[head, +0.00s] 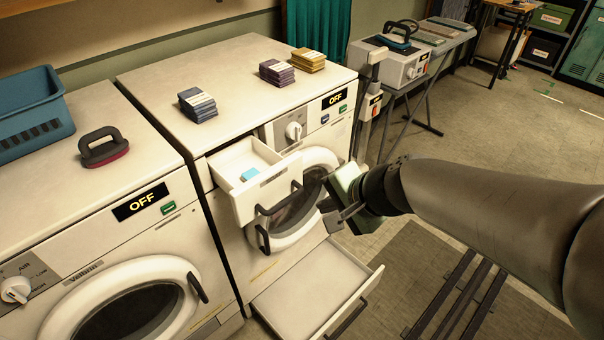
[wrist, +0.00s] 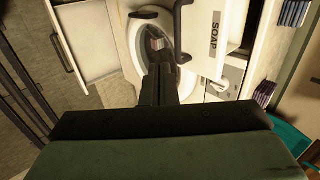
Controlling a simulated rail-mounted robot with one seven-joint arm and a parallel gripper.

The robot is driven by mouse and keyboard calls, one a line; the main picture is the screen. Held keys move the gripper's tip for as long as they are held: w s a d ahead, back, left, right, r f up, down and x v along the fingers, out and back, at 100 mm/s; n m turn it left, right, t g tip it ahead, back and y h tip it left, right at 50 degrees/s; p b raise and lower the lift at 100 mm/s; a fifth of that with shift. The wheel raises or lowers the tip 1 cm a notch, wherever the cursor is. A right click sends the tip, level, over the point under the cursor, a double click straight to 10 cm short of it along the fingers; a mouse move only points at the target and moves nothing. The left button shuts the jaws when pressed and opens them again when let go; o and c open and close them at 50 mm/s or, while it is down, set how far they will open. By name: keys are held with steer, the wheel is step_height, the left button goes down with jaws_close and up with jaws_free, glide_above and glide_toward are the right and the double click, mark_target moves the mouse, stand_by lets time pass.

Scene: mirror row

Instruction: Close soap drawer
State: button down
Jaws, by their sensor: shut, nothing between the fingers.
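The soap drawer (head: 240,205) is pulled out from the top left of the right-hand washer (head: 250,75). It is white, with a dark bar handle (head: 279,199) on its front and a small light-blue block (head: 250,174) inside. In the wrist view the drawer front (wrist: 222,25) carries the word SOAP, and its handle (wrist: 179,17) shows at the top. My gripper (head: 335,220) is shut and empty, in front of the washer's round door and to the right of the drawer front. In the wrist view its fingers (wrist: 157,65) appear left of the drawer, apart from it.
A lower drawer (head: 310,290) is also pulled out, below my gripper. The washer's round door (head: 312,190) has a dark handle. Several packet stacks (head: 277,72) lie on top. Another washer (head: 110,220) stands at left. Open floor lies to the right.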

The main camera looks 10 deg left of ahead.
mark_target(279, 177)
steer(key=w+a+r+b+x, duration=0.1)
steer(key=x, duration=1)
steer(key=shift+a+r, duration=0.2)
